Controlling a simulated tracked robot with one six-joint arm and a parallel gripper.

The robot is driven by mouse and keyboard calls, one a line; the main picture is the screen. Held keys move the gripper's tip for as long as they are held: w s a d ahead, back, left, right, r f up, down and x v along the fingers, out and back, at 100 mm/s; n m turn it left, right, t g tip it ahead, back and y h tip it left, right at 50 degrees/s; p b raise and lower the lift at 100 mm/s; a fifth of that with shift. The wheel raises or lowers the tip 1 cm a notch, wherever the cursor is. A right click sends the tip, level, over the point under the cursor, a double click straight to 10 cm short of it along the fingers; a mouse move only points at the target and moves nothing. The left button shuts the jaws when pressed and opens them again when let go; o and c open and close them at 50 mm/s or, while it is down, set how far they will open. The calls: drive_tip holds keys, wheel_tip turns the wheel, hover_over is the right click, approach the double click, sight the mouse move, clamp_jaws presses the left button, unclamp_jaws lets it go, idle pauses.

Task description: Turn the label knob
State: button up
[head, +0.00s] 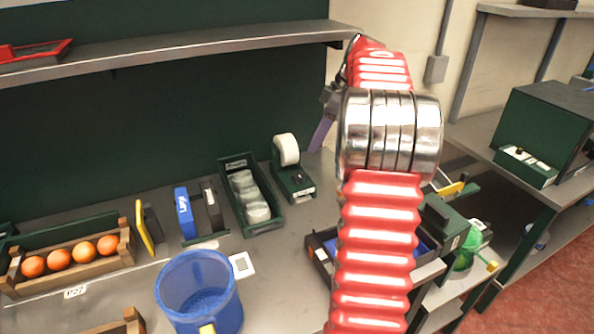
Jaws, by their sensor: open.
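A small dark green label dispenser (291,181) with a white roll (286,149) stands at the back of the grey bench, left of my arm. A small dark knob (297,179) seems to sit on its front, below the roll; its setting is too small to read. My red ribbed arm rises across the right of the middle. My gripper (321,132) shows only partly, as a grey-purple part beside the arm, near the back panel and to the upper right of the dispenser. It is open, apart from the dispenser. The rest of it is hidden behind the arm.
A green tray (232,163) of pale round items stands left of the dispenser. A blue bin (199,262) is in front, and a wooden crate (127,247) of oranges is at left. A shelf (200,41) overhangs the back. A dark tray (318,246) sits partly behind my arm.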

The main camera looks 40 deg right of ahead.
sight(297, 174)
drive_tip(key=x, duration=1.3)
drive_tip(key=shift+w+a+f, duration=0.1)
drive_tip(key=shift+a+f, duration=0.05)
drive_tip(key=shift+f, duration=0.2)
drive_tip(key=shift+c, duration=0.6)
drive_tip(key=c, duration=1)
drive_tip(key=shift+o, duration=0.2)
